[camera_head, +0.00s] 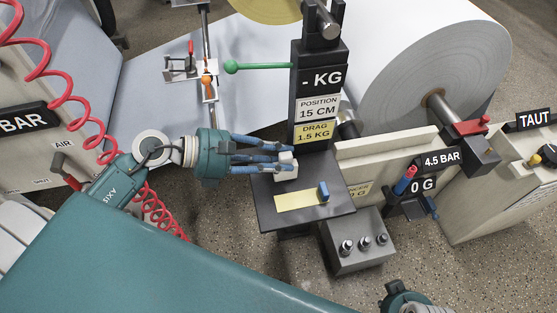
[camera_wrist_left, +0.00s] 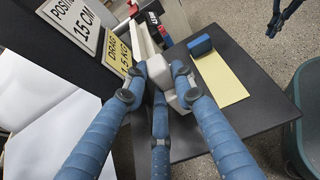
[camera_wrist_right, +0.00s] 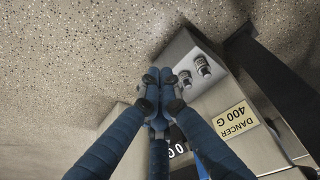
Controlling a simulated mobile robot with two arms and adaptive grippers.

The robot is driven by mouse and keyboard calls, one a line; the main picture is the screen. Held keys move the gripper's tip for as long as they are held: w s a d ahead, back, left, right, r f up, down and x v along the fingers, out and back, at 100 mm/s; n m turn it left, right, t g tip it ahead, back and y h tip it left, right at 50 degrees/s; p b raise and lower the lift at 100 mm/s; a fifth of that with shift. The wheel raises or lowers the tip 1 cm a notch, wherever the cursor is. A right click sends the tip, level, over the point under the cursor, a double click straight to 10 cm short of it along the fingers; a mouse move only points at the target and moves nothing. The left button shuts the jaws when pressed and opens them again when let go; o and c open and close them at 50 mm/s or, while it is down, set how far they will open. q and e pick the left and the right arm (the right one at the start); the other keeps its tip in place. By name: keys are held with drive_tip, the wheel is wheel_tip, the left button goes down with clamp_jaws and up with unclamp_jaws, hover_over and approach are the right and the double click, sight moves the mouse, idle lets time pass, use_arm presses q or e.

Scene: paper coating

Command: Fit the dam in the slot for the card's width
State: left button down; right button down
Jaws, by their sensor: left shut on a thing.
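My left gripper (camera_head: 284,162) comes in from the left and is shut on a small white block (camera_head: 285,173), just over or on a dark shelf (camera_head: 337,207); I cannot tell whether the block touches the shelf. In the left wrist view the white block (camera_wrist_left: 182,97) sits between the blue fingers, which partly hide it. A plain yellow card (camera_head: 298,201) lies on the shelf with a blue block (camera_head: 323,191) at its right end. No slot can be made out clearly. My right gripper (camera_wrist_right: 160,78) has its fingertips together with nothing visible between them, low near the floor.
A black post (camera_head: 317,75) with position and drag labels rises behind the shelf. A grey box with knobs (camera_head: 358,242) stands below it. A large paper roll (camera_head: 425,75) is behind. A green-knobbed lever (camera_head: 232,67) and a red coiled hose (camera_head: 70,95) are nearby.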

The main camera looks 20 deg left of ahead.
use_arm(q)
drive_tip(key=shift+f, duration=0.35)
use_arm(e)
drive_tip(key=shift+r, duration=0.35)
drive_tip(key=shift+r, duration=0.1)
use_arm(q)
drive_tip(key=shift+f, duration=0.1)
drive_tip(key=c, duration=1.4)
unclamp_jaws()
drive_tip(key=shift+c, duration=0.2)
use_arm(e)
drive_tip(key=shift+r, duration=0.45)
